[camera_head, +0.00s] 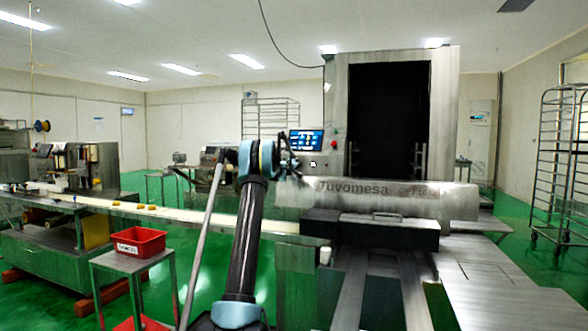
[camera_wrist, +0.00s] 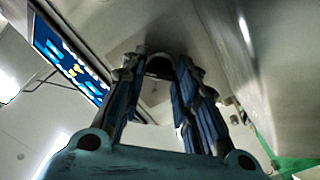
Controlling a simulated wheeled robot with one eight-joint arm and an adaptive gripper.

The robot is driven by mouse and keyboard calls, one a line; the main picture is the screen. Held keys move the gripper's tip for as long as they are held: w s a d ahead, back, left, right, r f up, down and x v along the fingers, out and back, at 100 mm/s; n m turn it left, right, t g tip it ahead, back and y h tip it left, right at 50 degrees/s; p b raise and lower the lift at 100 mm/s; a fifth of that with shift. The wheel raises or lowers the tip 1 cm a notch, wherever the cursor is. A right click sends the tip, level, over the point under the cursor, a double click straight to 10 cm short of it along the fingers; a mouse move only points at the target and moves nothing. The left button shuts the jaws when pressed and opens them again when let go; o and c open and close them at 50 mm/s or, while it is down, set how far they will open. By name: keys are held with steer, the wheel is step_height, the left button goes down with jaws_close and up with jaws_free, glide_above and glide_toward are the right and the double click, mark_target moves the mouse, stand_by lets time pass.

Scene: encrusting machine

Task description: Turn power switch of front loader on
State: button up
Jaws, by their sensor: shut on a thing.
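The front loader is the large metal machine (camera_head: 445,110) with a tall dark opening and the lettering "Tuvomesa" on its lower housing. A dark round knob, which looks like the power switch (camera_wrist: 160,67), shows in the wrist view on the grey metal face. My gripper (camera_wrist: 157,78) has one finger on each side of this knob and is shut on it. The switch's exact turn position cannot be read. In the head view my gripper (camera_head: 289,157) is beside the front loader's panel, below and left of its lit screen.
The blue touchscreen (camera_head: 306,140) is close to my gripper and also shows in the wrist view (camera_wrist: 68,55). A red button (camera_head: 334,145) is to its right. A conveyor (camera_head: 175,218) and a red bin (camera_head: 138,241) are at left. A wire rack (camera_head: 560,160) stands at right.

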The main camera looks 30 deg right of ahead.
steer(key=shift+a+f, duration=0.1)
steer(key=shift+f, duration=0.05)
steer(key=o, duration=1.1)
steer(key=shift+w+f, duration=0.1)
steer(key=shift+w, duration=0.05)
steer(key=shift+c, duration=0.2)
steer(key=v, duration=1.2)
